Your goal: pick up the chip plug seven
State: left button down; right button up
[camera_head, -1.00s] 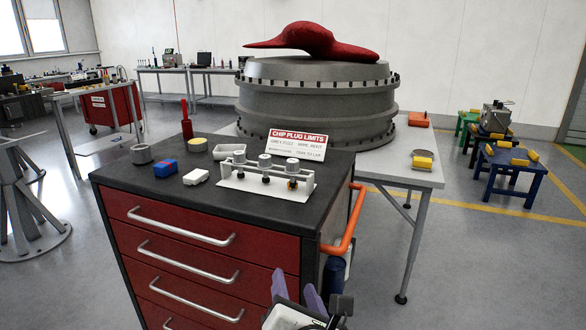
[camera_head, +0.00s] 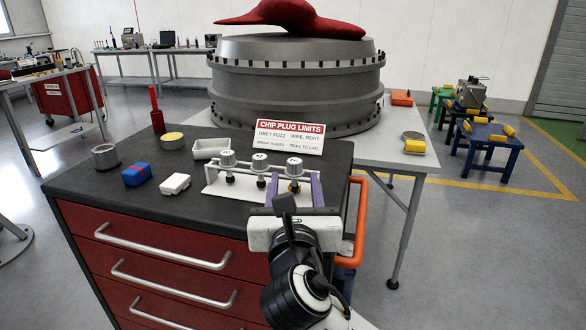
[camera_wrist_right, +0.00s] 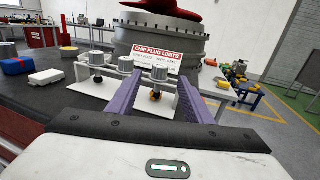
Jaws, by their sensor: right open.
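Three silver-capped plugs stand upright in a white rack (camera_head: 240,194) on the cart top: a left plug (camera_head: 228,158), a middle plug (camera_head: 260,162) and a right plug (camera_head: 293,168). Their cap marks are too small to read, so I cannot tell which is chip plug seven. My left gripper is out of view.
A chip plug limits sign (camera_head: 290,136) stands behind the rack. A white tray (camera_head: 210,148), white box (camera_head: 174,184), blue-red block (camera_head: 136,174), grey ring (camera_head: 105,157) and yellow-topped tin (camera_head: 172,139) lie to the left. An orange handle (camera_head: 359,220) runs along the cart's right side.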

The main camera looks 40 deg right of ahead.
aim_at(295, 165)
jog(key=x, duration=0.4)
jog(key=shift+w+d+r, duration=0.2)
jog(key=shift+r, duration=0.05)
jog(key=shift+w+d, duration=0.2)
jog(key=shift+w, duration=0.15)
jog(key=c, duration=1)
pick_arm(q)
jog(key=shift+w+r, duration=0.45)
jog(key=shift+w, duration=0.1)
pick_arm(e)
jog(key=shift+c, duration=0.8)
